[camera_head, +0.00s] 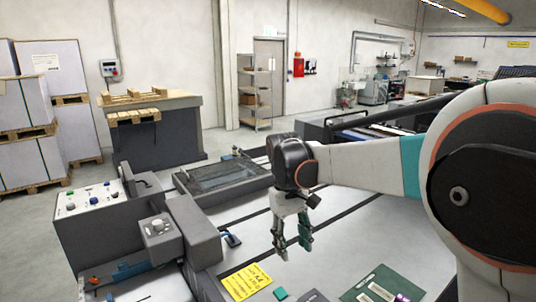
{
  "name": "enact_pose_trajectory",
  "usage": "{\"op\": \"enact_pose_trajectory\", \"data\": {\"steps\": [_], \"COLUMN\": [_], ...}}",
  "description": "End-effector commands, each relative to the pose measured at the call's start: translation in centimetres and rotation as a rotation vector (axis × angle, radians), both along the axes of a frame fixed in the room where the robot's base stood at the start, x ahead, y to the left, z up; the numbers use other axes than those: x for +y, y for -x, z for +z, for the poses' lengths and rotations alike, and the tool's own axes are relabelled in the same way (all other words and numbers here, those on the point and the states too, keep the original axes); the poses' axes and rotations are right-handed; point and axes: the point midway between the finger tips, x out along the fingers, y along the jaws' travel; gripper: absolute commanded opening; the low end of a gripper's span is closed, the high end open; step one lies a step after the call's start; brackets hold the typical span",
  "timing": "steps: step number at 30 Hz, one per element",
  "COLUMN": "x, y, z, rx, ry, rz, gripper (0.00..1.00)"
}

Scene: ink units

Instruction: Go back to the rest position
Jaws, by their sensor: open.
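My gripper (292,247) hangs at the end of my arm, pointing down near the middle of the picture. Its fingers are apart, with nothing seen between them. It is above the pale grey work surface (232,213), behind a yellow label (246,281) and a small green block (281,294). My arm comes in from the right. The height of the fingertips over the surface is hard to tell.
A grey machine with a control panel (90,198) stands at the left. A dark tray-like unit (222,178) lies behind my gripper. A dark green board (383,287) lies at the front right. Stacked boxes (50,75) and a wooden pallet (134,115) stand farther back.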

Motion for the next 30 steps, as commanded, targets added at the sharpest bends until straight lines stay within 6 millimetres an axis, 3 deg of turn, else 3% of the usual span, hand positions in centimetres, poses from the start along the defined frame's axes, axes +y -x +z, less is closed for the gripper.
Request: {"op": "enact_pose_trajectory", "data": {"steps": [1,6,12,20,30], "x": [-0.9,-3.3,-5.9,-9.1,-12.2], "y": [1.0,4.0,7.8,13.0,18.9], "z": [1.3,3.9,5.3,4.8,2.0], "rx": [-0.031,-0.143,-0.278,-0.456,-0.677], "ry": [-0.015,-0.063,-0.109,-0.149,-0.186], "rz": [-0.028,-0.123,-0.211,-0.287,-0.365], "gripper": [0.47,0.47,0.47,0.47,0.47]}}
